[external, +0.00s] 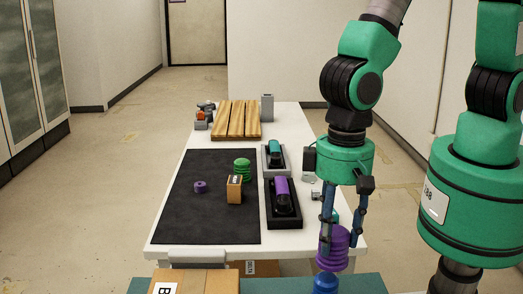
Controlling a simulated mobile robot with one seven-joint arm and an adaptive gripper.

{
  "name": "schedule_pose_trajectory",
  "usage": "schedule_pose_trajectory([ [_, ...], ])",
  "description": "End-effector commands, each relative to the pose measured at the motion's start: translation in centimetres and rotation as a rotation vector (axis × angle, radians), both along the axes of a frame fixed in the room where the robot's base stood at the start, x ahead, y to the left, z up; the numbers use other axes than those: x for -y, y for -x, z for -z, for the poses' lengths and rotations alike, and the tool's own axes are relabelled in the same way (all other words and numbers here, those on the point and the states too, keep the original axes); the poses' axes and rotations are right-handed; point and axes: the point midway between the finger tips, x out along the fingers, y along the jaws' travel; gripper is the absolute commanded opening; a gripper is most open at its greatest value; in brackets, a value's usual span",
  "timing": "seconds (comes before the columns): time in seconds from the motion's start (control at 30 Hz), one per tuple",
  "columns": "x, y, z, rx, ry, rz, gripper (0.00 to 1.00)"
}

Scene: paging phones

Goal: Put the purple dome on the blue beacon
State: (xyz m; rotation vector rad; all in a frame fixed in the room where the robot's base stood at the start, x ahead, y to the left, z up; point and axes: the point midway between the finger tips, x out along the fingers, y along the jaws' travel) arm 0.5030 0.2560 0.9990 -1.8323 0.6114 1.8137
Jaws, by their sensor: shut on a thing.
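The purple dome (333,240) is ribbed and held between the fingers of my gripper (334,262), near the front right corner of the table. My gripper points down and is shut on the dome, with a finger on each side. The blue beacon (326,284) shows directly below the dome at the bottom edge of the view, partly cut off. The dome looks roughly upright and in line over the beacon. I cannot tell whether they touch.
A white table (178,238) holds a black mat (190,220) with a green ribbed piece (242,170), a small box (234,190) and a small purple piece (200,187). Phones in a grey tray (266,166) and a black tray (284,221) stand right. Wooden slats (237,119) lie behind.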

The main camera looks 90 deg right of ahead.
Motion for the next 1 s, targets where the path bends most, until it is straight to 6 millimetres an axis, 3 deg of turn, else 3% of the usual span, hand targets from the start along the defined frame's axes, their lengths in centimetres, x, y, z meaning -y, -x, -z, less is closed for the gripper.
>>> schedule_pose_trajectory([
  [0.47,-0.4,-0.7,0.1,0.000,0.000,0.000,0.16],
  [0.8,-0.3,-0.6,3.1,-0.001,0.001,0.000,0.16],
  [1.0,-0.3,-0.7,3.6,0.001,0.000,0.000,0.16],
])
